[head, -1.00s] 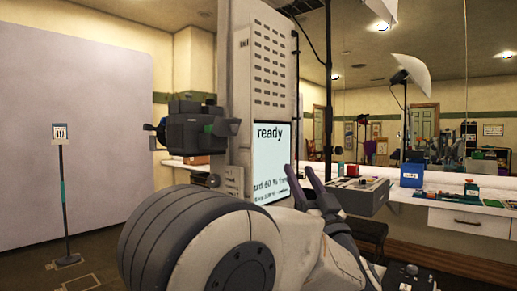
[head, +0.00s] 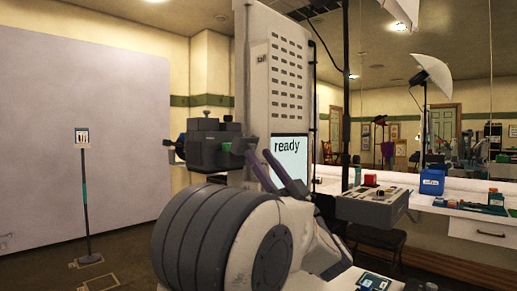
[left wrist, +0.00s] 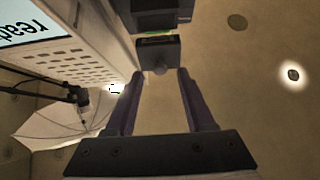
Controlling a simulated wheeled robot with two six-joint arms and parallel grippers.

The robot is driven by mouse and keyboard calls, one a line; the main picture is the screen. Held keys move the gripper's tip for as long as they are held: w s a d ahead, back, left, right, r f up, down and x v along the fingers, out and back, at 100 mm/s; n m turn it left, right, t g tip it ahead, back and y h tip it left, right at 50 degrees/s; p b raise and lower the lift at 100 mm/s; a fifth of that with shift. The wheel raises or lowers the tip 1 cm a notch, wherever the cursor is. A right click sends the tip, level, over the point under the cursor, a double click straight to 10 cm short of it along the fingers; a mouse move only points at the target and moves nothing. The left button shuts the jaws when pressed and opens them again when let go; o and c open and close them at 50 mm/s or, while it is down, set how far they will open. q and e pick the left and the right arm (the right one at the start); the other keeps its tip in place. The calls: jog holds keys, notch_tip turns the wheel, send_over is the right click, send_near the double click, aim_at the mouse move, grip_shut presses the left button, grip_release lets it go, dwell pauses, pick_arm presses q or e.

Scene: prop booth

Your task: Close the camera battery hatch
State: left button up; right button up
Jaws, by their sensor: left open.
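The dark camera (head: 208,150) sits left of the tall white cabinet in the head view, with a green patch on its right side. My left gripper (head: 256,152) is open, its purple fingers pointing up toward the camera's right side. In the left wrist view the camera body (left wrist: 160,18) is at the top, with a green strip below it. A dark block, perhaps the battery hatch (left wrist: 158,55), lies just beyond and between the tips of my left gripper (left wrist: 157,72). I cannot tell whether they touch. My right gripper is not in view.
The white cabinet (head: 280,60) with a "ready" screen (head: 289,155) stands close behind my left gripper. A grey control box (head: 370,205) and a counter with a blue container (head: 431,182) are on the right. A sign stand (head: 85,200) is at left.

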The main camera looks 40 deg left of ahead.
pick_arm(q)
jog(key=shift+x, duration=0.9)
grip_shut()
jog(key=shift+d+r, duration=0.1)
